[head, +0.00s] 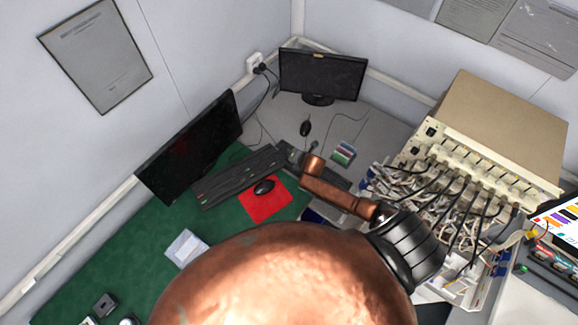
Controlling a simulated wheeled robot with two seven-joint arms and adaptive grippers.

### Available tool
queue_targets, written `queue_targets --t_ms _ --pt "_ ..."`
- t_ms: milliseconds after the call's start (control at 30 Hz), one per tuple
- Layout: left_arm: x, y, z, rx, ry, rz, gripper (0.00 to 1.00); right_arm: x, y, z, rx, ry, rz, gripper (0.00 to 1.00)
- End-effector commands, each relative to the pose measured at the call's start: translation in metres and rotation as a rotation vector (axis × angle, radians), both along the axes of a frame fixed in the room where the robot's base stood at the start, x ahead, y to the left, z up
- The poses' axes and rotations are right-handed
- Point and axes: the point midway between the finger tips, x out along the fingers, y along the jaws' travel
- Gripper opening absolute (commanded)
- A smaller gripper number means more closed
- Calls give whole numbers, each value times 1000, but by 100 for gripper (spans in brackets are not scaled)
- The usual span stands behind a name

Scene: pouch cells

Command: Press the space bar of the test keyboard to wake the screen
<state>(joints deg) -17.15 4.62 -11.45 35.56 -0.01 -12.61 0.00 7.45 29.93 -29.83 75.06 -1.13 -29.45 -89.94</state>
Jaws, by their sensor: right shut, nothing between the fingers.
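My right gripper (313,166) is copper-coloured, shut and empty. It extends from a black ribbed joint towards the back and covers part of a dark keyboard (290,152) on the grey surface. I cannot tell whether it touches the keys; the space bar is not distinguishable. A second black keyboard (238,178) lies on the green mat, left of the gripper. A dark monitor (322,74) stands behind at the back, and another dark monitor (191,145) stands at the left. Which keyboard is the test one is not clear. My left gripper is not in view.
A mouse (264,187) sits on a red pad (266,205); another mouse (306,128) lies before the back monitor. Small coloured pouches (343,154) lie nearby. A beige rack (500,130) with many cables crowds the right. My copper arm hides the lower middle.

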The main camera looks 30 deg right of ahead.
Motion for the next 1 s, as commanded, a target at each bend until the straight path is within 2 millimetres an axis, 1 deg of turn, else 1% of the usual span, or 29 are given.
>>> queue_targets --t_ms 33,167,433,600,700,1000 --pt "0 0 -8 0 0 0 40 0 0 -9 1 1 0 0" --pt "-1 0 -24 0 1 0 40 -1 0 -24 3 1 -2 0" --pt "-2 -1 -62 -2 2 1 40 -1 1 -61 1 1 -1 0" --pt "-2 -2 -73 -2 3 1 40 0 0 -76 0 1 -1 0" --pt "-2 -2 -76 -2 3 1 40 0 0 -80 0 1 -2 0" --pt "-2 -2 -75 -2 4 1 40 0 0 -80 0 1 -1 0"
